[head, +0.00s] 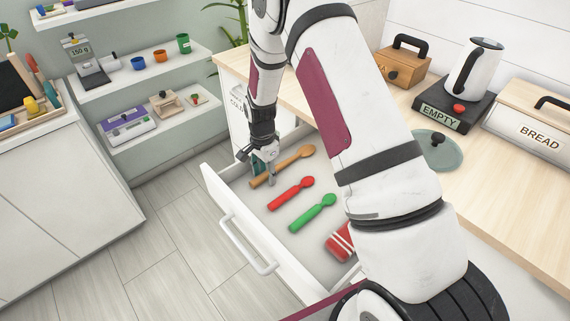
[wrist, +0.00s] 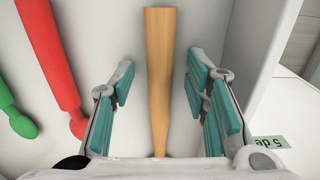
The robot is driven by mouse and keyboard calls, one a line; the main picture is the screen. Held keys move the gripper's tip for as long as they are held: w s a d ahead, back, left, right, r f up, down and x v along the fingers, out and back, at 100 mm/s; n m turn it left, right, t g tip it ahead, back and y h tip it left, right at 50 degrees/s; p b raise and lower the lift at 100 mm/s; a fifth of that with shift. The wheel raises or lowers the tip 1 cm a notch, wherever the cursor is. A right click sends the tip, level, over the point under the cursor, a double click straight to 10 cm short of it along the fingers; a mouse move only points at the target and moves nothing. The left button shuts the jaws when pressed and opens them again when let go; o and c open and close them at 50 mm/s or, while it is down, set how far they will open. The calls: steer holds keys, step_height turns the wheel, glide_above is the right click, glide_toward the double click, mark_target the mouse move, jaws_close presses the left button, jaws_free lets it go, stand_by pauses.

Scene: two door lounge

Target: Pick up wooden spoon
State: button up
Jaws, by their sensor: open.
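The wooden spoon (head: 290,163) lies in an open white drawer (head: 277,240), at its far end beyond a red spoon and a green spoon. My gripper (head: 262,172) is down in the drawer at the spoon's handle end and hides part of it. In the wrist view the spoon's tan handle (wrist: 160,75) runs between the two teal-padded fingers of my gripper (wrist: 158,95). The fingers are open, with a gap on each side of the handle. The bowl of the spoon is outside the wrist view.
In the drawer lie a red spoon (head: 291,194), a green spoon (head: 313,213) and a red-and-white striped thing (head: 340,241). The drawer wall (wrist: 258,60) is close to the right finger. The counter above holds a kettle (head: 473,70) and a bread box (head: 537,120).

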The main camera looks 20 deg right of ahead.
steer(key=shift+c, duration=0.2)
jaws_close()
steer(key=shift+r, duration=0.15)
